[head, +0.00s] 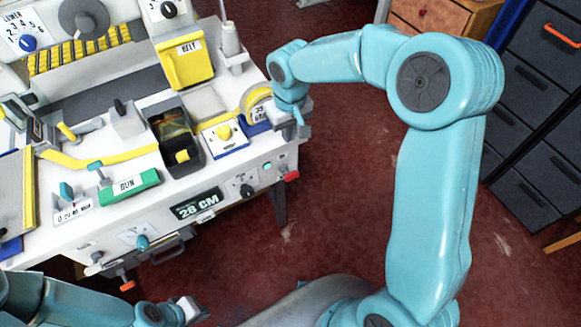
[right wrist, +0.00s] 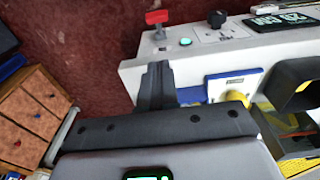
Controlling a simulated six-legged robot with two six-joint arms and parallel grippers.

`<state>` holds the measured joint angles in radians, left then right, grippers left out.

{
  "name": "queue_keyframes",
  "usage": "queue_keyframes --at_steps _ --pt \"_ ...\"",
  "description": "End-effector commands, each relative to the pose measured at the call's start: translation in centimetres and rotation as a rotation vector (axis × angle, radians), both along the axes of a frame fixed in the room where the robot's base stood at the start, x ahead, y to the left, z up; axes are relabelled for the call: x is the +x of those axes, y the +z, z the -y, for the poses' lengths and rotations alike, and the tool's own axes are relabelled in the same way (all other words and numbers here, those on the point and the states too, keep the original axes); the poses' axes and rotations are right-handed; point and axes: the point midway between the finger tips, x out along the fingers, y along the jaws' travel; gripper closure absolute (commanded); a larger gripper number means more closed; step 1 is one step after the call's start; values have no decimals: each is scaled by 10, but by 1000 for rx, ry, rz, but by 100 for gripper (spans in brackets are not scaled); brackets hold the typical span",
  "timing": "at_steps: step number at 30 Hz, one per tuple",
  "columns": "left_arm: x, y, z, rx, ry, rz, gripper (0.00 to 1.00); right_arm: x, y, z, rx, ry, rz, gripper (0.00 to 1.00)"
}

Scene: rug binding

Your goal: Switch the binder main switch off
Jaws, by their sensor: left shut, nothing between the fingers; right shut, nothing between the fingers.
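The binder (head: 150,175) is a white bench machine with controls along its front panel. A red switch handle (head: 291,176) sticks out at the panel's right end, beside a lit green lamp (head: 267,166) and a black rotary knob (head: 246,190). In the right wrist view the red handle (right wrist: 156,18) is beyond my fingertips, and the lamp (right wrist: 185,42) and black knob (right wrist: 217,18) lie to its right. The small labels are not readable. My right gripper (head: 302,126) is shut and empty above the bench's right corner, apart from the handle; it also shows in the wrist view (right wrist: 157,72). My left gripper (head: 196,308) is shut and empty at the bottom.
A yellow-knobbed dial box (head: 225,135) and a tape roll holder (head: 258,103) stand near my right gripper. A green block (head: 129,187) and a dark bin (head: 178,145) are further left. Red floor (head: 340,210) is clear right of the bench; dark drawers (head: 535,140) stand far right.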

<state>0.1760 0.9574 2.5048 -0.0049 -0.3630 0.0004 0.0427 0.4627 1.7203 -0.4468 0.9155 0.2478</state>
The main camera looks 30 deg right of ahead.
Motion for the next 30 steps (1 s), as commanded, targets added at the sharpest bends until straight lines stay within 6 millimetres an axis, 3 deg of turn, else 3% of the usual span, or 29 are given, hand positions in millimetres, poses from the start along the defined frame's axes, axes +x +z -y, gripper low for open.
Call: queue_keyframes --at_steps 11,14,26,30 --pt "0 0 0 0 0 0 100 0 -6 0 1 1 -3 100" --pt "0 0 0 0 0 0 100 1 -20 0 1 0 -4 100" --pt "0 1 0 0 0 0 100 6 -104 -1 2 2 -6 100" --pt "0 1 0 0 0 0 100 -5 -122 -1 3 1 -5 100"
